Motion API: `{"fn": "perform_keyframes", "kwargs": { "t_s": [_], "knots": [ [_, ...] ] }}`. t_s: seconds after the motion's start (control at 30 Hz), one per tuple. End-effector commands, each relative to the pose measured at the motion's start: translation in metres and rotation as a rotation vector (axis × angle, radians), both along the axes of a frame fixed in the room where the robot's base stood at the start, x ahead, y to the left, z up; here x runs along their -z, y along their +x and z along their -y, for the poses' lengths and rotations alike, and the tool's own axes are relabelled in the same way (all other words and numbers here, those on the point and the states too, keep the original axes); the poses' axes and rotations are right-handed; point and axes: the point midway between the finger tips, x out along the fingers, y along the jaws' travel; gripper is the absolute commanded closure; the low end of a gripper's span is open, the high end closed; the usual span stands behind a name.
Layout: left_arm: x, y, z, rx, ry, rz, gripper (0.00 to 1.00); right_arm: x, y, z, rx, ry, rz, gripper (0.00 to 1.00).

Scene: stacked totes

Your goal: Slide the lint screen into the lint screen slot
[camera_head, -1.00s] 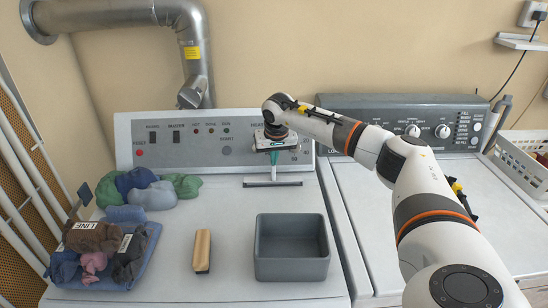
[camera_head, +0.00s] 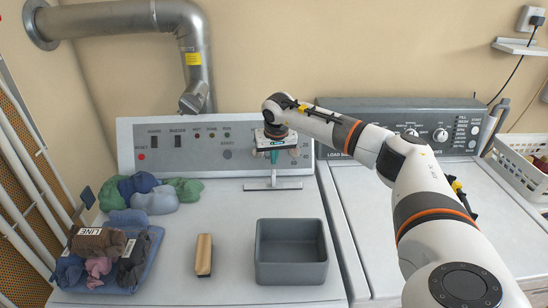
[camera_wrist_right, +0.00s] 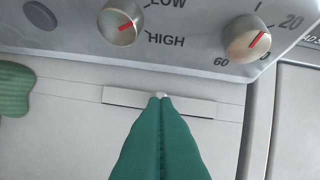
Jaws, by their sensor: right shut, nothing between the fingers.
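My right gripper (camera_head: 274,160) points down over the back of the left machine's white top. In the wrist view its green fingers (camera_wrist_right: 161,135) are pressed together with nothing between them. Their pale tips are over the middle of a long narrow grey strip (camera_head: 288,186), which lies flat at the lint screen slot just in front of the control panel. The strip also shows in the wrist view (camera_wrist_right: 195,106). I cannot tell whether it is the screen's top or the slot's rim, nor whether the tips touch it. No separate lint screen shows. My left gripper is out of view.
The control panel (camera_head: 160,140) rises right behind the strip. A grey bin (camera_head: 291,274), a wooden-backed brush (camera_head: 204,255), a blue tray of cloths (camera_head: 145,270) and a pile of clothes (camera_head: 155,201) stand on the top. A second machine (camera_head: 365,225) is on the right.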

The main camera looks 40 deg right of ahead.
Motion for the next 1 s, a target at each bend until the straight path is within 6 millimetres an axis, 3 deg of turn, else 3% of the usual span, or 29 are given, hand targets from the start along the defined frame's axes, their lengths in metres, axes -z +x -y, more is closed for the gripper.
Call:
{"fn": "perform_keyframes", "kwargs": {
  "t_s": [0.17,0.5,0.7,1.0],
  "knots": [
    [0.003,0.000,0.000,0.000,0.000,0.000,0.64,-0.011,-0.002,-0.002,0.000,0.000,0.004,1.00],
    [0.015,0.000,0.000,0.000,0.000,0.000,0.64,-0.076,-0.020,-0.013,0.000,0.000,0.006,1.00],
    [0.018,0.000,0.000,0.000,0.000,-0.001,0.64,-0.104,-0.027,-0.018,-0.001,0.001,0.003,1.00],
    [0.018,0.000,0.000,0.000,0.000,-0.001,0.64,-0.113,-0.030,-0.019,0.000,0.000,0.000,1.00]
  ]
}}
